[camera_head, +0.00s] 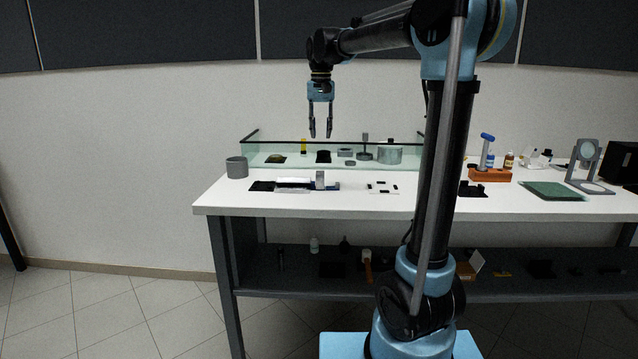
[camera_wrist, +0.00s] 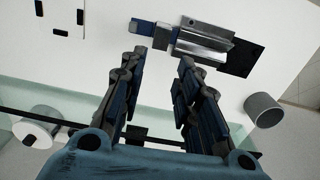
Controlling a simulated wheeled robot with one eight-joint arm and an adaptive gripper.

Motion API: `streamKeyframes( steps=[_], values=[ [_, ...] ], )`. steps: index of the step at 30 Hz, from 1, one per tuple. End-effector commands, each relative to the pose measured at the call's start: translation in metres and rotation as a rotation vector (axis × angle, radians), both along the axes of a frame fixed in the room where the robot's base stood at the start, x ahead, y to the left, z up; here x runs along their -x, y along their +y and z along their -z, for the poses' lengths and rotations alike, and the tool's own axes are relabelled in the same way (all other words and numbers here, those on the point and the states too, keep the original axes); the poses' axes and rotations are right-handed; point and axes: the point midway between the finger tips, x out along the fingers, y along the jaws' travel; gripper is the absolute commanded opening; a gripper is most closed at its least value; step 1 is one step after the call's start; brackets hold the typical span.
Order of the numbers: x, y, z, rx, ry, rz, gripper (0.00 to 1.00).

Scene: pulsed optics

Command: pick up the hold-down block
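A small light grey upright block, which looks like the hold-down block (camera_head: 320,180), stands at the right part of a low fixture (camera_head: 293,184) on the white bench. In the wrist view the grey block (camera_wrist: 164,36) sits between a blue end piece and a silver bar (camera_wrist: 206,43). My gripper (camera_head: 321,134) is raised well above the bench, pointing down, with its two fingers apart and nothing between them. In the wrist view my gripper (camera_wrist: 159,62) has its open fingertips short of the fixture, with the block beyond them.
A grey cup (camera_head: 237,168) stands at the bench's left end; it also shows in the wrist view (camera_wrist: 263,109). A white plate with black marks (camera_head: 382,188) lies right of the fixture. A low glass screen (camera_head: 275,146) with several items stands along the back. Bare bench lies around the fixture.

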Motion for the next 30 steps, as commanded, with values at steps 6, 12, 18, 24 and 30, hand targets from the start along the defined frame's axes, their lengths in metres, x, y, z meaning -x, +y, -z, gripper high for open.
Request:
streamKeyframes(
  steps=[6,12,18,24,30],
  values=[
    [0.001,0.002,0.040,0.000,0.000,-0.003,0.30],
    [0.001,0.003,0.075,0.000,0.000,-0.004,0.30],
    [0.002,0.004,0.098,0.000,0.000,-0.006,0.30],
    [0.002,0.004,0.107,0.000,0.000,-0.006,0.30],
    [0.005,0.006,0.133,0.000,0.000,-0.006,0.30]
  ],
)
